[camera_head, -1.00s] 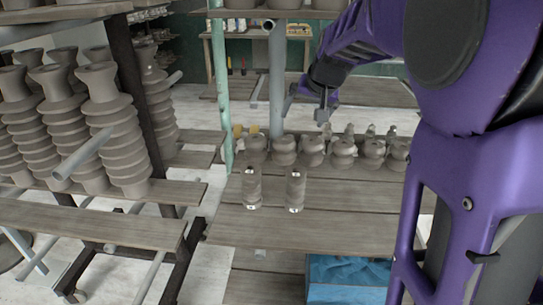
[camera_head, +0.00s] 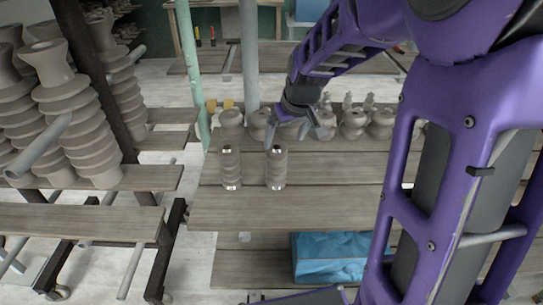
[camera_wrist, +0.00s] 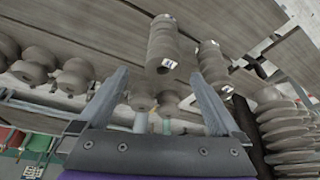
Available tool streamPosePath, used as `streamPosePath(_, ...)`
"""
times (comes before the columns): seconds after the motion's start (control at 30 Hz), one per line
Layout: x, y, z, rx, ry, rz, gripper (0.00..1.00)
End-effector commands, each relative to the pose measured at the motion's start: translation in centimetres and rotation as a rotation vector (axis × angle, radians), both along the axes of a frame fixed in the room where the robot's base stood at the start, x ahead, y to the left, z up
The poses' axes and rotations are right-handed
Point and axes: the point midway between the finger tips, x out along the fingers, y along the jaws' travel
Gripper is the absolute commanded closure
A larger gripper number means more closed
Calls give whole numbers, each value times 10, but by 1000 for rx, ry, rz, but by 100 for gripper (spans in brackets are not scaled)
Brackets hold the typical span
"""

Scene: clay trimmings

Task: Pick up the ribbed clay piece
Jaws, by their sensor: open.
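Two small ribbed clay cylinders stand upright on the plank table: the left one (camera_head: 231,168) and the right one (camera_head: 277,168). I cannot tell which one the task means. My gripper (camera_head: 297,140) is open and empty, just behind and above the right cylinder. In the wrist view, the right cylinder (camera_wrist: 162,42) lies ahead of the gap between my open fingers (camera_wrist: 158,76), apart from them. The left cylinder (camera_wrist: 212,66) shows to its right, beyond one fingertip.
A row of rounded clay pots (camera_head: 353,124) stands along the back of the table, close behind my gripper. A green post (camera_head: 190,75) and a grey post (camera_head: 249,55) rise there. Tall ribbed clay stacks (camera_head: 75,115) fill the left rack. The front planks are bare.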

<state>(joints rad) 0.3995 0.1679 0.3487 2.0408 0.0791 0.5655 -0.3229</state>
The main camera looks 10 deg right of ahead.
Motion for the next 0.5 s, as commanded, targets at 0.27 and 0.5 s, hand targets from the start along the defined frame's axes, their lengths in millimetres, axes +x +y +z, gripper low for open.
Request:
streamPosePath(0.27, 22, 6, -56, 1, 2, 2, 0)
streamPosePath(0.5, 30, 7, -73, 0, -1, 0, 0)
